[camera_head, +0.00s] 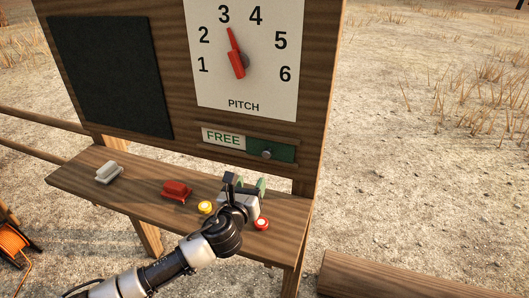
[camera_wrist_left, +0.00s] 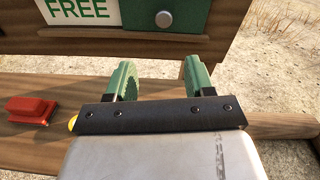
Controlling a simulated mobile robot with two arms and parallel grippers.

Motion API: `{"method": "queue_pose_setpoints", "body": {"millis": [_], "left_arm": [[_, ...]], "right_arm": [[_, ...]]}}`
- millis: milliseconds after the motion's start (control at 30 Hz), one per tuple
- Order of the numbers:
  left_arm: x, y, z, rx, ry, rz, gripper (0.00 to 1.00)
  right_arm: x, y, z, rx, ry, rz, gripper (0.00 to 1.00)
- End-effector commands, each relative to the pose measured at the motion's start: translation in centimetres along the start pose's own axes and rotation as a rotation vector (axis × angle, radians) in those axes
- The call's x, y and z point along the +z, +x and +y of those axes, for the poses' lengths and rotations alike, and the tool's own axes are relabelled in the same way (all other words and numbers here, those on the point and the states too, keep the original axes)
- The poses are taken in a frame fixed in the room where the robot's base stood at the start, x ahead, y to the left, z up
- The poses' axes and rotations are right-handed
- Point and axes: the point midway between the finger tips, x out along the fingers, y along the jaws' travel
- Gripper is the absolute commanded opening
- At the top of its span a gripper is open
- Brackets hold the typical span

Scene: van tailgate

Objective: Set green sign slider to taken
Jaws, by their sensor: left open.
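The green sign slider (camera_head: 284,152) sits in a slot on the wooden board below the pitch dial. It is at the right end of the slot, and the white FREE label (camera_head: 222,138) shows to its left. Its round grey knob (camera_head: 266,154) also shows at the top of the left wrist view (camera_wrist_left: 163,19). My left gripper (camera_head: 246,184) is open and empty, below the slider and apart from it. Its two green-padded fingers (camera_wrist_left: 158,70) point toward the board, under the knob. My right gripper is not in view.
A wooden shelf (camera_head: 75,177) juts out below the board. It bears a white block (camera_head: 109,172), a red block (camera_head: 177,191), a yellow round piece (camera_head: 205,207) and a red round piece (camera_head: 262,223) close to my left gripper. The pitch dial (camera_head: 275,95) is above.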

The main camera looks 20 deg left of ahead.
Motion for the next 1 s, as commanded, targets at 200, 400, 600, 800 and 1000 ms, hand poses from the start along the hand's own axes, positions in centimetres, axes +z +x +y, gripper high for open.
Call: {"method": "queue_pose_setpoints", "body": {"millis": [200, 400, 600, 800, 1000], "left_arm": [[1.1, 1.5, -0.2, -0.031, 0.149, -0.039, 0.53], [1.3, 4.3, -0.3, -0.028, 0.143, -0.038, 0.53], [1.4, 7.9, -0.4, -0.028, 0.142, -0.038, 0.53], [1.4, 10.5, -0.5, -0.029, 0.141, -0.038, 0.53], [1.4, 11.6, -0.5, -0.03, 0.14, -0.037, 0.53]], "right_arm": [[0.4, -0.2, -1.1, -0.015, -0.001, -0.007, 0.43], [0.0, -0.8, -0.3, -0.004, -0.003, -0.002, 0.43], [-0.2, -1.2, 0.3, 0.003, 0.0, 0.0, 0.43], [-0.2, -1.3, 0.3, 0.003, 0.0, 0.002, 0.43], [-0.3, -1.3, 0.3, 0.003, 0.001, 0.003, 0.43]]}}
